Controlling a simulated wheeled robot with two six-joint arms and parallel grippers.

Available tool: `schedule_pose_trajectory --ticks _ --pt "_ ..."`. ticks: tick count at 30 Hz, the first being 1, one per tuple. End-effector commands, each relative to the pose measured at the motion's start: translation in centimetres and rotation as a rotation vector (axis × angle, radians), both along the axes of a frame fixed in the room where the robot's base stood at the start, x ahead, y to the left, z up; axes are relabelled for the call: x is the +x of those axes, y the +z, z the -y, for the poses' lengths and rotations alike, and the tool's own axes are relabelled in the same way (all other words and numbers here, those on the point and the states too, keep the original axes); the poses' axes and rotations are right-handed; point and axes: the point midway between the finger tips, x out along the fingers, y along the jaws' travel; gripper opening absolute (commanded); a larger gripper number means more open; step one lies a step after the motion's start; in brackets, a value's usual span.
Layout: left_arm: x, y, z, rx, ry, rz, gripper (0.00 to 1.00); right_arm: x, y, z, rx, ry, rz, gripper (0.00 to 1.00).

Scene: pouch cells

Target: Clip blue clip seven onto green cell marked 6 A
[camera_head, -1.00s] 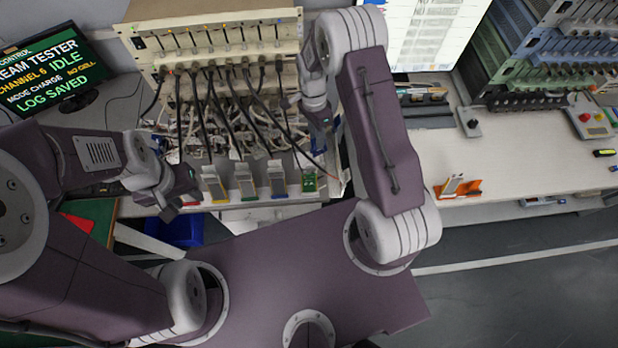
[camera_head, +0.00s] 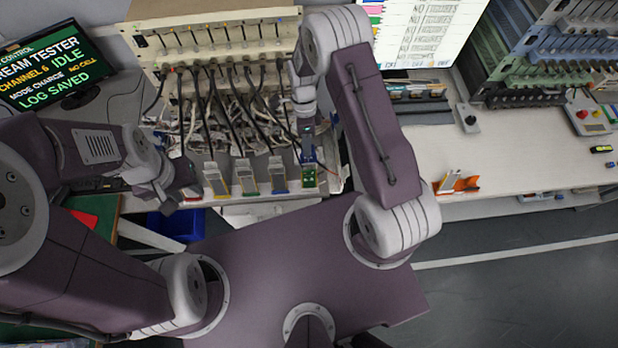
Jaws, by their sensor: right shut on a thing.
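The green cell (camera_head: 309,178) stands at the right end of a row of pouch cells at the tester's front edge. Its mark is too small to read. My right gripper (camera_head: 308,148) points down just behind and above this cell. It is shut on a small blue piece, seemingly the blue clip (camera_head: 307,156), whose number I cannot read. The clip is at the cell's top end; I cannot tell whether it touches the cell. My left gripper (camera_head: 188,190) hangs at the left end of the row, apart from the green cell. Its jaw opening is unclear.
Other cells with yellow (camera_head: 246,178) and blue (camera_head: 277,175) bases stand left of the green cell. Black cables (camera_head: 225,115) hang from the tester (camera_head: 215,40) behind them. An orange holder (camera_head: 457,183) stands on the right bench. Bare bench lies around it.

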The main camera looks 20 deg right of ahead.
Motion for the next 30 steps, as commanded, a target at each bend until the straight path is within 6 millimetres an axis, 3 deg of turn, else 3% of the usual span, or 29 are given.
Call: schedule_pose_trajectory --ticks 8,22,30 --pt "0.0 0.1 0.0 0.000 0.000 0.000 0.36 0.0 0.0 0.0 0.000 0.000 0.000 0.00" --pt "0.0 -1.5 0.0 0.000 0.000 0.000 0.36 -0.6 -2.5 -0.2 0.000 0.001 0.000 0.00" --pt "0.0 -1.4 0.0 0.000 0.000 0.000 0.36 -0.7 -2.6 -0.2 0.000 0.001 0.001 0.00"
